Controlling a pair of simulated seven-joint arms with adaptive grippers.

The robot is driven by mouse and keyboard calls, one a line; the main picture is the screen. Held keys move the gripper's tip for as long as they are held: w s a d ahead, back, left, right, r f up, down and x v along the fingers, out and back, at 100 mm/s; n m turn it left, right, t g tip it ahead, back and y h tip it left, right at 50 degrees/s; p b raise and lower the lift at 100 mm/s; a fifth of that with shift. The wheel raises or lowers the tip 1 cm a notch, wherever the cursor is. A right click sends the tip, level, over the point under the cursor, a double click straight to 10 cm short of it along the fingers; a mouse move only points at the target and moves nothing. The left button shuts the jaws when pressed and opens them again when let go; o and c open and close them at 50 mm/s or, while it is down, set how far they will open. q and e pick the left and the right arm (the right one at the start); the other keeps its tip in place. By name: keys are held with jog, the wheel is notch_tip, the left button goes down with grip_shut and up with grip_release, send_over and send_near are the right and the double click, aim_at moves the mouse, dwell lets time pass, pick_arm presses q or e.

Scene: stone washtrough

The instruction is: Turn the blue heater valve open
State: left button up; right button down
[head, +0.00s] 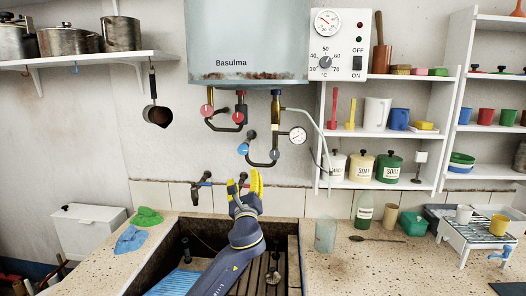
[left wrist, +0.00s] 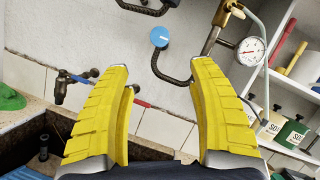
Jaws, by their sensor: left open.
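The heater's blue valve knob (head: 243,149) is a small round blue disc on the dark pipework under the tank. In the left wrist view the blue knob (left wrist: 160,37) faces me, above and between my fingertips, with a pale mark on its face. My left gripper (head: 246,182) has yellow fingers pointing up, below the knob and apart from it. In the left wrist view the left gripper (left wrist: 160,68) is spread open with nothing between its fingers. My right gripper is in neither view.
The rusty-edged heater tank (head: 246,45) hangs above. Red knobs (head: 207,110) and a round gauge (head: 298,135) sit close by on the pipes. A wall tap (head: 201,188) is left of my gripper, over the stone trough (head: 170,245). Shelves (head: 345,132) stand right.

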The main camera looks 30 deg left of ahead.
aim_at(243, 151)
pick_arm(q)
jog(key=x, duration=1.7)
jog(key=shift+a, duration=0.1)
jog(key=shift+o, duration=0.2)
jog(key=c, duration=1.3)
